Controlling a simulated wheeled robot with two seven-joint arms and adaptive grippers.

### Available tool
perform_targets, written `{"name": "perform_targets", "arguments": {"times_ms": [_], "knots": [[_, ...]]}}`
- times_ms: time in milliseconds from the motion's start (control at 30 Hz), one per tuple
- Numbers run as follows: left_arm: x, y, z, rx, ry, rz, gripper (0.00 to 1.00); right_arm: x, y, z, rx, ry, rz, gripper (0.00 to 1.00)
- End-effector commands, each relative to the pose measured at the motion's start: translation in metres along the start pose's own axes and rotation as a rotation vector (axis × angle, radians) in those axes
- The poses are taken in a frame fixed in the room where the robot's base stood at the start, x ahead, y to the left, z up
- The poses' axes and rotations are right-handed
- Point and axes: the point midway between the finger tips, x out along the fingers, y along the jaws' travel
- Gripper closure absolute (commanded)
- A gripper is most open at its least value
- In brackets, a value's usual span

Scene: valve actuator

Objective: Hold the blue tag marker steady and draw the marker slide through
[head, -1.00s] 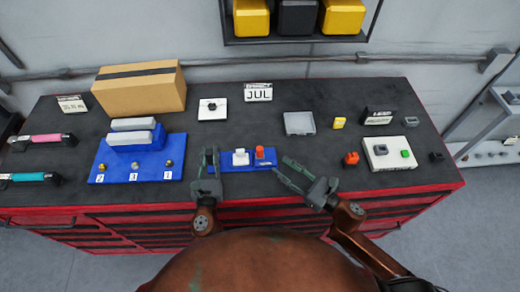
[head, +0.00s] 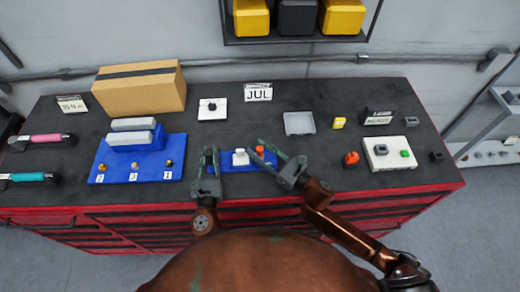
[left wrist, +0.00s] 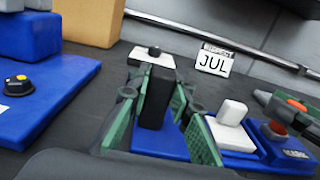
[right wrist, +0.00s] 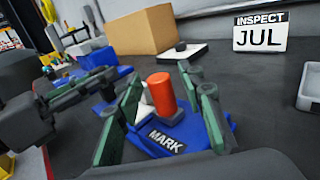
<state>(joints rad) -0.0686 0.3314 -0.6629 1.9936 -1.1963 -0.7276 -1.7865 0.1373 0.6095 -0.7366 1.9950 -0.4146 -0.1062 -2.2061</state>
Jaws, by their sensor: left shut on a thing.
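The blue tag marker (head: 232,167) lies near the bench's front edge. It carries a white block (left wrist: 232,112), an orange-red knob (right wrist: 162,94) and a MARK label (right wrist: 166,140). My left gripper (head: 211,153) is shut on the black upright block (left wrist: 155,98) at the marker's left end. My right gripper (head: 267,150) is open, its fingers on either side of the orange-red knob in the right wrist view. I cannot tell whether they touch it. In the head view, the right gripper covers the marker's right end.
A blue stand (head: 112,175) with numbered knobs is to the left, with a cardboard box (head: 140,88) behind. A JUL sign (head: 258,92), a white square plate (head: 213,109) and a grey tray (head: 299,123) are behind. A white box (head: 377,160) is right. Dark bench top is free between them.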

Motion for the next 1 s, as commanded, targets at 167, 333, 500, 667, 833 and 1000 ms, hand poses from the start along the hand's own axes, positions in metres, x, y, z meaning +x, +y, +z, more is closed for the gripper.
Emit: {"name": "perform_targets", "arguments": {"times_ms": [167, 333, 500, 667, 833, 1000], "knots": [[0.0001, 0.0005, -0.0028, -0.001, 0.005, 0.001, 1.00, -0.0003, -0.0002, -0.0001, 0.000, 0.000, 0.000, 0.72], [0.0001, 0.0005, -0.0028, -0.001, 0.005, 0.001, 1.00, -0.0005, -0.0003, -0.0001, 0.000, 0.000, 0.000, 0.84], [0.0001, 0.0005, -0.0027, -0.001, 0.005, 0.001, 1.00, -0.0005, -0.0003, -0.0001, 0.000, 0.000, 0.000, 0.95], [0.0001, 0.0005, -0.0027, -0.001, 0.005, 0.001, 1.00, -0.0005, -0.0002, -0.0001, 0.000, 0.000, 0.000, 1.00], [0.0001, 0.0006, -0.0026, -0.001, 0.005, 0.001, 1.00, -0.0006, -0.0002, -0.0001, 0.000, 0.000, 0.000, 1.00], [0.0001, 0.0006, -0.0026, -0.001, 0.005, 0.001, 1.00, -0.0008, -0.0005, -0.0002, 0.000, 0.000, 0.000, 1.00]]}}
